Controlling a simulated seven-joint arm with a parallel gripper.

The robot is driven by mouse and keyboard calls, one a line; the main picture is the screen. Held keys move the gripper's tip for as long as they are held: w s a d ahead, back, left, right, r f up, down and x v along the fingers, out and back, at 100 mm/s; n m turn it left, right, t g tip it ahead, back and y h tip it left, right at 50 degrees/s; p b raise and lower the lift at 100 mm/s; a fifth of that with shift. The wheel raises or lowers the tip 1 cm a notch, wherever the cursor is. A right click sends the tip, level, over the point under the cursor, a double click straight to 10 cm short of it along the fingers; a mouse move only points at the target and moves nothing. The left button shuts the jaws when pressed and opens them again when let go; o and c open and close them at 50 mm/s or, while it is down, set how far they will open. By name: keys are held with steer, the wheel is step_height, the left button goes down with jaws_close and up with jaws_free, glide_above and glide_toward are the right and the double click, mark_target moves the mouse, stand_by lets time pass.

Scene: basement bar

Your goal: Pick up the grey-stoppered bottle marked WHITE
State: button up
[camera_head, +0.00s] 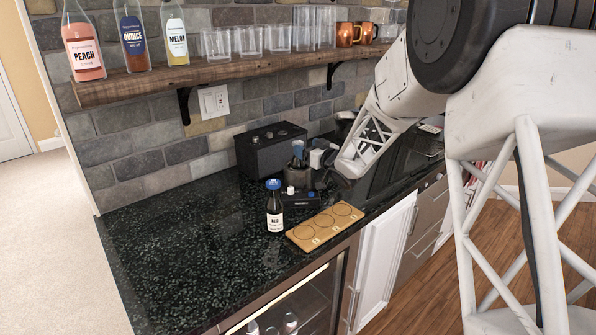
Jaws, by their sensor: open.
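No label reading WHITE is legible in the head view. A small dark bottle (274,208) with a blue stopper and a white label that appears to read RED stands upright on the black counter, left of the wooden board. A blue-grey top (298,149) shows above a dark round item (297,177) farther back; I cannot tell whether it is a bottle's stopper. My gripper (322,163) is open, just right of that top and above the counter. Its fingertips are small and partly merge with dark items behind. I cannot tell whether it touches anything.
A wooden board (301,235) with several ringed places lies near the counter's front edge. A small black box (303,200) lies behind it. A black speaker-like box (270,147) stands by the wall. The counter's left side (165,240) is clear. A shelf (225,71) with bottles and glasses hangs above.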

mark_target(302, 145)
steer(key=shift+a, duration=0.1)
steer(key=shift+x, duration=2.55)
steer(key=shift+r, duration=0.1)
steer(key=shift+c, duration=0.5)
jaws_close()
